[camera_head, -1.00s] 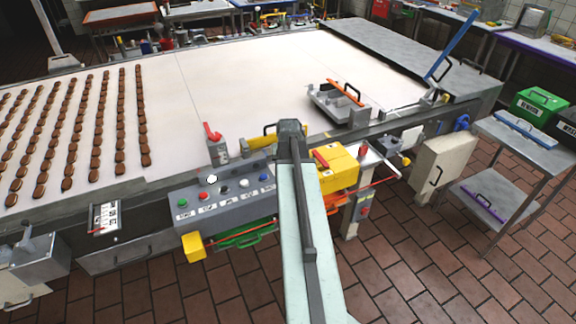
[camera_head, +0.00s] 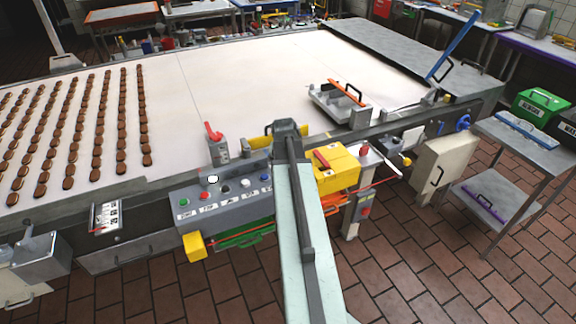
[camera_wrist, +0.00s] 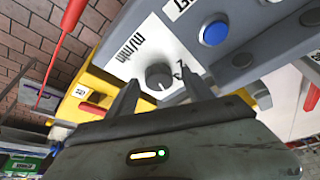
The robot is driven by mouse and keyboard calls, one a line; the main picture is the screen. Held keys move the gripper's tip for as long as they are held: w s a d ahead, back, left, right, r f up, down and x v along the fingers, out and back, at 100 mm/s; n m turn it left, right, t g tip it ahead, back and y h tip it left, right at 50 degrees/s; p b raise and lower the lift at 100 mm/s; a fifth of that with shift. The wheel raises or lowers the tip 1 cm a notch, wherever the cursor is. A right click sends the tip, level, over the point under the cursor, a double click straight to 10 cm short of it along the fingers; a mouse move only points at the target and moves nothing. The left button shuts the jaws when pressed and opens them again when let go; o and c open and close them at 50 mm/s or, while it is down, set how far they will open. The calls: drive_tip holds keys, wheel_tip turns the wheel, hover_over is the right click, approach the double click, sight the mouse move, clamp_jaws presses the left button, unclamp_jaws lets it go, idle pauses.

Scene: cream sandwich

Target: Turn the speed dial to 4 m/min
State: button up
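The speed dial (camera_wrist: 159,75) is a small dark grey round knob on a white plate in the wrist view. The plate reads "m/min", and a pale pointer line shows on the knob. The scale numbers are mostly unreadable. My gripper (camera_wrist: 160,92) is open, with one dark finger on each side of the dial and a gap around it. I cannot tell whether either finger touches it. In the head view the grey control panel (camera_head: 222,212) sits on the belt's front side, and my arm hides the dial and the gripper.
A blue button (camera_wrist: 214,33) is close to the dial's plate. Green, red and other buttons line the panel's left part. A yellow box (camera_head: 338,168) stands right of my arm. Rows of brown biscuits (camera_head: 108,120) lie on the white belt (camera_head: 235,85).

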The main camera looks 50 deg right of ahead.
drive_tip(key=shift+d, duration=0.1)
drive_tip(key=p+v, duration=0.7)
drive_tip(key=shift+s+r, duration=0.2)
drive_tip(key=shift+r, duration=0.15)
